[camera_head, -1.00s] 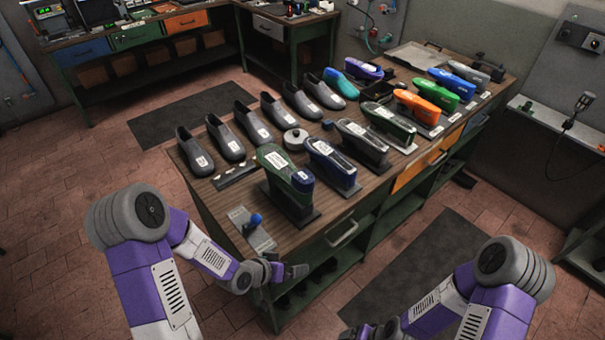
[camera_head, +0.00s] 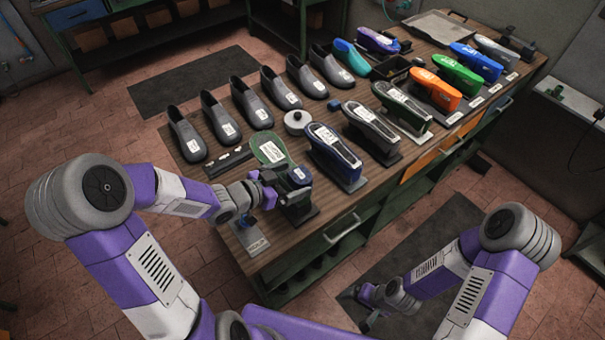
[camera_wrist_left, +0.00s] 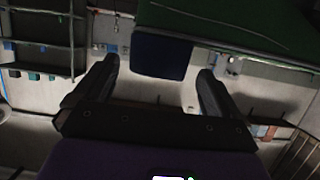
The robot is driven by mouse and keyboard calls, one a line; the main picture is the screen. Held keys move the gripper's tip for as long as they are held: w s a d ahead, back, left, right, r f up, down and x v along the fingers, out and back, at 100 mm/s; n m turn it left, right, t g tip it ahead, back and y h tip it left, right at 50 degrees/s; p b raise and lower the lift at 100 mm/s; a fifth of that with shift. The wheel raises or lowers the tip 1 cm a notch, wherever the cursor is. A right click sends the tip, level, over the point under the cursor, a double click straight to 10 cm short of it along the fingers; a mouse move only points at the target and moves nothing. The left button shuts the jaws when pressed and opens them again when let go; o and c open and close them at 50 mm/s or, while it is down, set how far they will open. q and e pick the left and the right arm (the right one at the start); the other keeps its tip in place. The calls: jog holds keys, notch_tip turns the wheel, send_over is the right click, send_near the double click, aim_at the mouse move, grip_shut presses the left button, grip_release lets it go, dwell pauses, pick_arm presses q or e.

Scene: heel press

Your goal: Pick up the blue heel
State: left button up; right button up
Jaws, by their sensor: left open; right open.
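The blue heel (camera_head: 300,175) sits at the near end of the green shoe last (camera_head: 270,147), on a dark stand at the table's front left corner. In the left wrist view the dark blue heel (camera_wrist_left: 161,57) shows between my two fingers, below the green last (camera_wrist_left: 225,25). My left gripper (camera_head: 270,186) is open at the heel end and partly covers the last. I cannot tell whether its fingers touch the heel. My right gripper (camera_head: 369,308) is open, low in front of the table and away from the lasts.
A dark blue last (camera_head: 335,155) stands close to the right, with several more lasts beyond it. Grey shoes (camera_head: 222,125) line the far side. A light plate with a small blue piece (camera_head: 251,222) lies below my left gripper. A round white tin (camera_head: 297,121) stands behind.

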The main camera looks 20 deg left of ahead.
aim_at(307, 176)
pick_arm(q)
jog(key=x, duration=0.5)
jog(key=shift+d+f+b, duration=0.1)
jog(key=shift+d+b, duration=0.25)
jog(key=shift+c, duration=0.3)
jog(key=c, duration=1.1)
jog(key=shift+o, duration=0.2)
